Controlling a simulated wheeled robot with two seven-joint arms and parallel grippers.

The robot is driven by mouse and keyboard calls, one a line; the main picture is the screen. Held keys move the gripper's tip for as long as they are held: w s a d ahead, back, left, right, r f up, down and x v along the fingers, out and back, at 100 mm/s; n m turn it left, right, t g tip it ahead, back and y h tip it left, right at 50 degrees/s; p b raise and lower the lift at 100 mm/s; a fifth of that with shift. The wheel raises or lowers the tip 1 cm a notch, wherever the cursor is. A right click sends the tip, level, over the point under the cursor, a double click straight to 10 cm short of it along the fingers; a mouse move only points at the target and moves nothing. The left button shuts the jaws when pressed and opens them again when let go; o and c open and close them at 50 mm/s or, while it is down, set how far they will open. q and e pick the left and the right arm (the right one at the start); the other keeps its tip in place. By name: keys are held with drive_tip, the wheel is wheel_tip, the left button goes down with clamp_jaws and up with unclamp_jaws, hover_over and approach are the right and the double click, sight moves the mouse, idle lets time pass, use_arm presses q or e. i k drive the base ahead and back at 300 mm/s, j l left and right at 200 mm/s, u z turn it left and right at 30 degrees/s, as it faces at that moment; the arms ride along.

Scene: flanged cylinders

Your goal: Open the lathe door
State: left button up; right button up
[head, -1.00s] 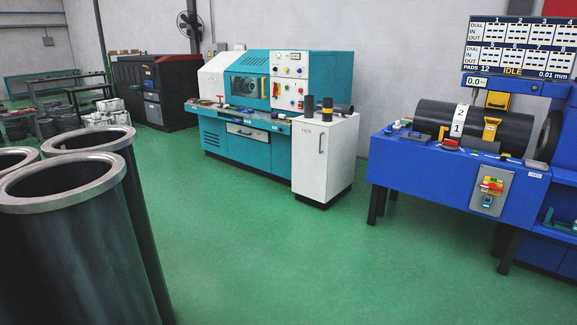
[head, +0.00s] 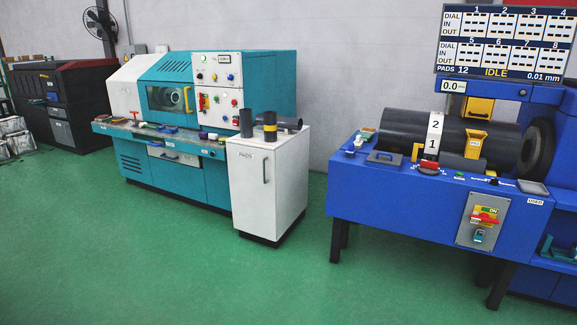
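The teal and white lathe (head: 190,120) stands against the back wall, left of centre. Its door (head: 168,96) is a teal panel with a dark window, and a round chuck shows through the glass. A yellow handle (head: 187,100) stands upright at the door's right edge, beside the control panel (head: 217,85). The door appears shut. Neither of my grippers is in view, and the lathe is some way off across the floor.
A white pads cabinet (head: 265,185) with dark cylinders on top stands at the lathe's right front. A blue measuring bench (head: 400,200) bearing a large dark cylinder (head: 375,130) fills the right. A dark red machine (head: 62,100) stands far left. The green floor (head: 200,270) ahead is clear.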

sight(174, 70)
drive_tip(key=i+j+u, duration=0.1)
drive_tip(key=i+u, duration=0.15)
drive_tip(key=i, duration=0.25)
drive_tip(key=i+u, duration=0.2)
drive_tip(key=i, duration=0.3)
drive_tip(key=i+l+u, duration=0.25)
drive_tip(key=i, duration=0.3)
drive_tip(key=i+l+u, duration=0.1)
drive_tip(key=i+u, duration=0.15)
drive_tip(key=i, duration=0.25)
drive_tip(key=i+j, duration=0.1)
drive_tip(key=i, duration=0.6)
drive_tip(key=i+j, duration=0.15)
drive_tip(key=i, duration=0.5)
drive_tip(key=i+j, duration=0.1)
drive_tip(key=i, duration=0.6)
